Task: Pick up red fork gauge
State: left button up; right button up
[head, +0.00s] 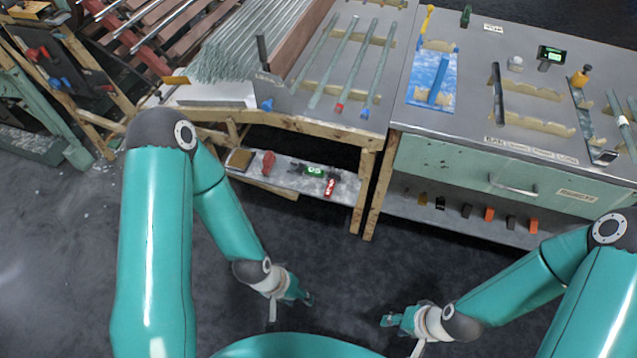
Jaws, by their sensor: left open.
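Two small red things lie on the low shelf (345,190) under the left bench. One is a red item with white marks (330,187) near the shelf's front edge. The other is a rounded red piece (268,163) further left. Both are too small to tell which is the red fork gauge. My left gripper (304,297) is open and empty, low over the floor, in front of and below the shelf. My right gripper (386,319) hangs low to the right, apart from everything; its jaws are too small to read.
A green-lit device (314,170) lies between the red things. Glass tubes (345,65) lie on the left bench above. The right bench has a green drawer (480,175) and a lower shelf with several small blocks (489,214). A wooden leg (362,190) flanks the shelf. The floor ahead is clear.

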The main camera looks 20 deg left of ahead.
aim_at(332, 179)
jog(key=u, duration=0.1)
jog(key=i, duration=1)
jog(key=z, duration=0.1)
